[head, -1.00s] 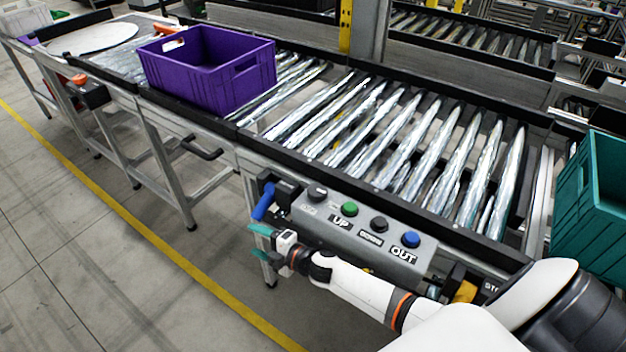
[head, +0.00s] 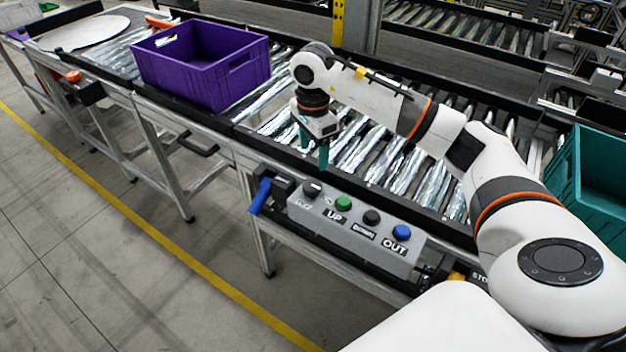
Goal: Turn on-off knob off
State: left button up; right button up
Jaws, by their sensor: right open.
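The grey control box (head: 352,236) is fixed to the front edge of the conveyor. My right gripper (head: 313,150) has teal fingers pointing down. It is open and empty in the picture just above and behind the black knob, over the conveyor's edge and apart from the knob. My left gripper is out of view.
On the box, right of the knob, are a green UP button (head: 343,203), a black button (head: 371,217) and a blue OUT button (head: 401,232). A blue handle (head: 261,195) sticks out at left. A purple crate (head: 200,80) and teal crate (head: 585,185) are on the conveyor.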

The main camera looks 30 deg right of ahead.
aim_at(313, 184)
notch_tip(313, 184, down, 9)
jog(key=p, duration=0.2)
jog(key=shift+a+f+p, duration=0.1)
jog(key=shift+f+p, duration=0.05)
jog(key=shift+p, duration=0.15)
jog(key=shift+f, duration=0.75)
jog(key=c, duration=1)
jog(key=shift+o, duration=0.2)
